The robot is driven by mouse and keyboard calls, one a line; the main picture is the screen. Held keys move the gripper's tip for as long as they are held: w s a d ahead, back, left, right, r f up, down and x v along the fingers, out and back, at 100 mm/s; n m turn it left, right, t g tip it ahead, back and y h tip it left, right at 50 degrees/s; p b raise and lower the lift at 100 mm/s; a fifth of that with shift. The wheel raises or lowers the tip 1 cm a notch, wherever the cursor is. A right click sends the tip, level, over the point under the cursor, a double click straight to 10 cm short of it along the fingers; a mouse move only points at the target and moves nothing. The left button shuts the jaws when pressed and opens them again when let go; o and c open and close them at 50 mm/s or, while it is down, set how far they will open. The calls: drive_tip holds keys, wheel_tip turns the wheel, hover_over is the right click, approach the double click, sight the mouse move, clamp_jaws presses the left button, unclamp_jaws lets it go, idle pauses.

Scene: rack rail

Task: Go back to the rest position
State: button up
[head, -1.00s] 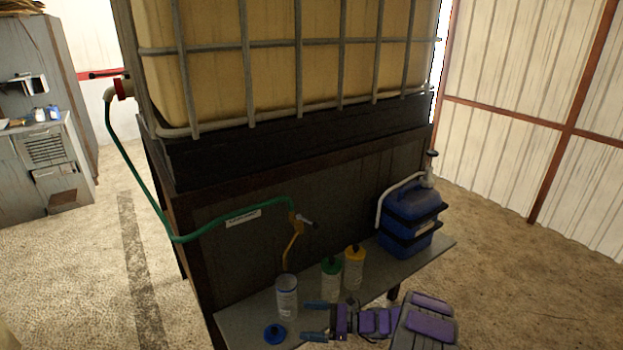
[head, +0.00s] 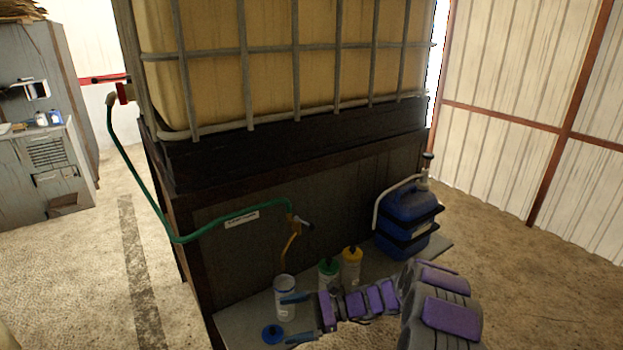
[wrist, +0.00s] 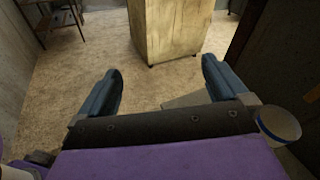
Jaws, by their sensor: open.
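My gripper (head: 292,319) is open, with its two blue fingers pointing left, in front of the shelf in the head view. It also shows in the wrist view (wrist: 160,90) with its fingers spread and nothing between them. A white open container (head: 284,306) stands upright on the shelf, just behind the upper finger in the head view. In the wrist view, a round container rim (wrist: 280,124) shows at the right, outside the fingers. I cannot tell from the head view whether a finger touches the container.
The shelf (head: 232,326) also holds a blue lid (head: 272,334), a green-topped bottle (head: 328,273), a yellow-topped bottle (head: 351,267) and a blue canister (head: 408,219). A green hose (head: 141,176) runs to a tap above the white container. The floor at the left is open.

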drive_tip(key=s+d+r+n+g+h, duration=0.1)
drive_tip(key=s+r+n+g+h, duration=0.1)
drive_tip(key=s+r+n+h, duration=0.5)
drive_tip(key=s+r+n+g, duration=0.1)
drive_tip(key=s+r, duration=0.5)
drive_tip(key=s, duration=0.6)
drive_tip(key=s+d+r+n+t+h, duration=0.2)
drive_tip(key=s+d+n+h, duration=0.3)
drive_tip(key=s+d, duration=1.2)
drive_tip(key=s+t+h, duration=0.1)
drive_tip(key=s+h, duration=0.1)
drive_tip(key=h, duration=0.2)
drive_tip(key=shift+s+d+n+t, duration=0.3)
drive_tip(key=shift+n+t, duration=0.1)
